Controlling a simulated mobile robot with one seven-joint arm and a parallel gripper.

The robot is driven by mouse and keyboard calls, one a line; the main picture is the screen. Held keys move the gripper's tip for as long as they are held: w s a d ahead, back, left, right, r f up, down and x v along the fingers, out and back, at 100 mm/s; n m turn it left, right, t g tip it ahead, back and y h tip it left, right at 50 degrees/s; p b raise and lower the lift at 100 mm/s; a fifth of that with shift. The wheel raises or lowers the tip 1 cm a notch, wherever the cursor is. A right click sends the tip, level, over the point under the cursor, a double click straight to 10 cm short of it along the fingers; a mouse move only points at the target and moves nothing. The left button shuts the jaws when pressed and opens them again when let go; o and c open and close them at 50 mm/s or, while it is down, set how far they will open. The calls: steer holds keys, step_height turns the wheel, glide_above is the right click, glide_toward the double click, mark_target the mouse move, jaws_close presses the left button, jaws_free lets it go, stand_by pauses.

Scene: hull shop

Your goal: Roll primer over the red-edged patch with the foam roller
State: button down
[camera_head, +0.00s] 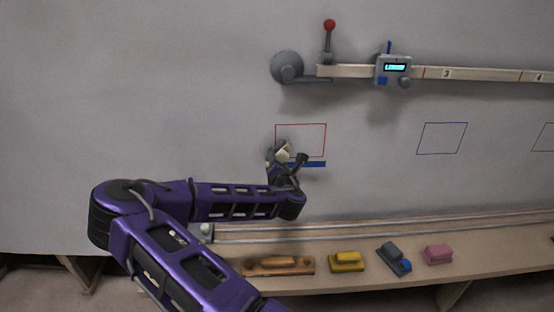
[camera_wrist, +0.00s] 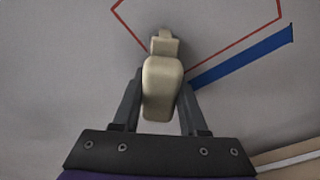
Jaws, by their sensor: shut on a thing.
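The red-edged patch (camera_head: 314,140) is a thin red outline on the grey hull wall, and its inside looks the same grey as the wall. Part of its outline also shows in the wrist view (camera_wrist: 223,48). My gripper (camera_head: 284,160) is in front of the patch's lower left corner. In the wrist view, my gripper (camera_wrist: 160,90) is shut on a cream-coloured tool (camera_wrist: 162,88) with a narrower far end. I cannot tell whether this is the foam roller, or whether it touches the wall. A blue strip (camera_head: 316,164) runs just under the patch.
A shelf below holds a brown wooden tool (camera_head: 279,266), a yellow block (camera_head: 346,262), a grey tool with a blue end (camera_head: 391,256) and a pink block (camera_head: 438,254). A numbered rail (camera_head: 480,74) with a gauge (camera_head: 394,69) and red-knobbed lever (camera_head: 329,40) is above.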

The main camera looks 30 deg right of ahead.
mark_target(288, 147)
steer(key=shift+w+d, duration=0.15)
steer(key=shift+w, duration=0.1)
steer(key=shift+s+d+b, duration=0.1)
steer(key=shift+s+d, duration=1.2)
steer(key=shift+d, duration=0.8)
steer(key=shift+s+d+b, duration=0.1)
steer(key=shift+s+d, duration=1.15)
steer(key=shift+d, duration=0.8)
steer(key=shift+s+d+b, duration=0.1)
steer(key=shift+s+d, duration=1.2)
steer(key=shift+d, duration=0.8)
steer(key=shift+r+p, duration=0.6)
steer(key=shift+r, duration=0.3)
steer(key=shift+w+a, duration=1.3)
steer(key=shift+a, duration=0.8)
steer(key=shift+w+a, duration=1.3)
steer(key=shift+a, duration=0.85)
steer(key=shift+w+a, duration=1.3)
steer(key=shift+a, duration=0.8)
steer(key=shift+d+r+p, duration=0.1)
steer(key=shift+r+p, duration=0.55)
steer(key=shift+r, duration=0.15)
steer(key=shift+s+d+r, duration=0.1)
steer(key=shift+s+d, duration=0.35)
steer(key=shift+d, duration=0.25)
steer(key=shift+s+d, duration=0.4)
steer(key=shift+d, duration=0.25)
